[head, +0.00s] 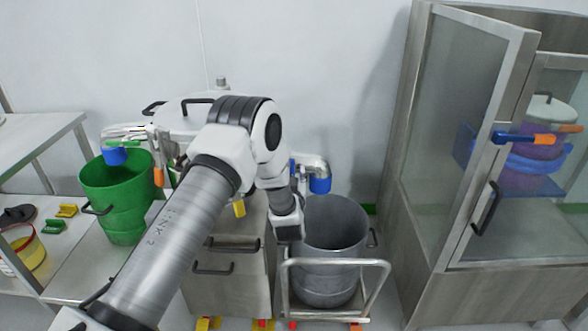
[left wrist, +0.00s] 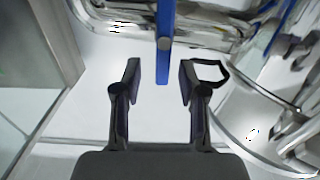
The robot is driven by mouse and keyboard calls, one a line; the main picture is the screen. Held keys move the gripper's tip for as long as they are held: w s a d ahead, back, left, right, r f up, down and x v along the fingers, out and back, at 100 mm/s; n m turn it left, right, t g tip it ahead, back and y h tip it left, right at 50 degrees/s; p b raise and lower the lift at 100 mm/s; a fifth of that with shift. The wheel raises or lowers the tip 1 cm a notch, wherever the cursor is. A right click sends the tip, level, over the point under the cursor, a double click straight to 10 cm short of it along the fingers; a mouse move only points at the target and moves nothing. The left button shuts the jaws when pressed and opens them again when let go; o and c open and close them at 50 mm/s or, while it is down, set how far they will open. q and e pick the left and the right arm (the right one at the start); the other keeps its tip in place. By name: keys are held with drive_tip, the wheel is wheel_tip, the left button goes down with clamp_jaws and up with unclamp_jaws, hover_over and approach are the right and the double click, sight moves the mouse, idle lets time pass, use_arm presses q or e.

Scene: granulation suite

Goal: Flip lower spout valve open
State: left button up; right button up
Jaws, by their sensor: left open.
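In the left wrist view, a straight blue lever (left wrist: 164,35) hangs from bright steel pipework. My left gripper (left wrist: 160,70) is open and empty. The lever's tip lies between its two dark fingertips in the picture; I cannot tell whether it is in reach, and no contact shows. In the head view, a steel spout (head: 311,164) with a blue end (head: 320,185) stands over a grey bucket. My left wrist hangs in front of it, and the fingers are hard to make out there. My arm hides part of the machine (head: 183,112) with the spouts. My right gripper is out of view.
The grey bucket (head: 336,222) stands in a trolley with a steel rail (head: 335,263). A green bucket (head: 113,180) stands under another blue-ended spout at left. A cabinet (head: 480,140) with an open glass door stands at right. A black handle (left wrist: 210,68) is beside my right-hand finger.

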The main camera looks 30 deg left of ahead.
use_arm(q)
drive_tip(key=x, duration=0.2)
drive_tip(key=shift+w+a, duration=0.2)
drive_tip(key=shift+a, duration=0.15)
drive_tip(key=shift+w, duration=0.25)
drive_tip(key=shift+a, duration=0.1)
clamp_jaws()
